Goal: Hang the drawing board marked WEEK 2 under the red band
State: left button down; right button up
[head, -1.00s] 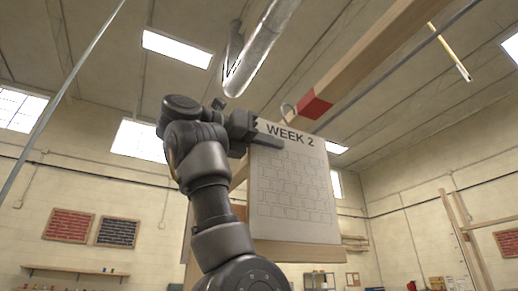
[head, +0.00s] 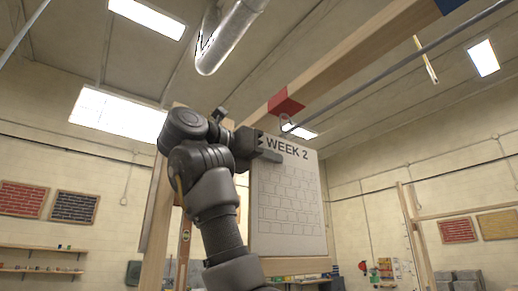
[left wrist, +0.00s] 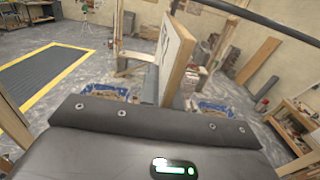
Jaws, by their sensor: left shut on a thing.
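The drawing board marked WEEK 2 (head: 287,195) hangs upright in my left gripper (head: 264,149), which is shut on its upper left edge. In the left wrist view the board (left wrist: 178,55) shows nearly edge-on, rising beyond the gripper (left wrist: 150,88). A thin metal loop (head: 286,121) stands above the board's top edge and seems to belong to it. The red band (head: 286,103) is around the overhead wooden beam, just above the loop in the picture. I cannot tell whether loop and beam touch, or their difference in depth. My right gripper is not in view.
The wooden beam (head: 350,66) runs up to the right, with a dark blue band (head: 452,5) at its far end in the picture. A thin metal rail (head: 405,68) runs beside it. A wooden post (head: 157,222) stands behind my left arm. A silver duct (head: 227,38) is overhead.

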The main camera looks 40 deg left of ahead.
pick_arm(q)
jog(key=f+b, duration=0.1)
jog(key=w+f+b, duration=0.1)
jog(key=f+b, duration=0.1)
jog(key=shift+w+d+f, duration=0.1)
jog(key=shift+d+f, duration=0.05)
jog(key=shift+d, duration=0.05)
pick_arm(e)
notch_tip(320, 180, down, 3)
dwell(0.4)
pick_arm(q)
jog(key=c, duration=1.5)
grip_release()
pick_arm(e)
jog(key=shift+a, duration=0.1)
